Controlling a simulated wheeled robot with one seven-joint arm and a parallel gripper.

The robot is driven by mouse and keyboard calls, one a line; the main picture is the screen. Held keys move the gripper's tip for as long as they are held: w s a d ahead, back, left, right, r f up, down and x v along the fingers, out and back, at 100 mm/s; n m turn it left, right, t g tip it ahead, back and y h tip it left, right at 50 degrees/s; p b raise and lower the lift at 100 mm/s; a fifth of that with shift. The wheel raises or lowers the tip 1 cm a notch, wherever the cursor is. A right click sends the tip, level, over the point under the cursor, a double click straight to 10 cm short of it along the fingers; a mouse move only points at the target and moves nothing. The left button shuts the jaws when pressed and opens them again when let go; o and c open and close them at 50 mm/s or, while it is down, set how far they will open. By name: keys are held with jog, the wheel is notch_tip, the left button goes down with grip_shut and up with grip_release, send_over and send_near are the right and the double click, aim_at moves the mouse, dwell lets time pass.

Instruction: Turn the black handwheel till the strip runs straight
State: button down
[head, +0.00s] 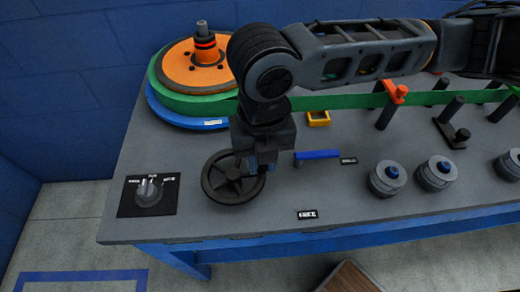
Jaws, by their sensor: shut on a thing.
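The black handwheel (220,190) lies flat near the front left of the grey panel. My gripper (252,170) points down over the wheel's right side and is shut on its rim there; my arm hides part of the far rim. The green strip (340,101) runs to the right from the orange and green reel (195,68) at the back left. My arm covers a part of the strip near the reel. On the right it passes an orange-topped post (394,93).
A black plate with a grey knob (148,192) sits left of the wheel. A blue bar (317,154), a yellow bracket (318,118) and several grey rollers (435,172) stand to the right. The panel's front edge (300,232) is close below the wheel.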

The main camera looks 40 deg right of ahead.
jog(key=shift+s+a+m, duration=0.35)
jog(key=shift+m, duration=0.45)
jog(key=shift+s+a+m, duration=0.3)
jog(key=shift+a+m, duration=0.05)
jog(key=shift+m, duration=0.45)
jog(key=c, duration=0.9)
grip_release()
jog(key=shift+c, duration=0.2)
notch_tip(320, 180, up, 8)
jog(key=shift+f, duration=0.1)
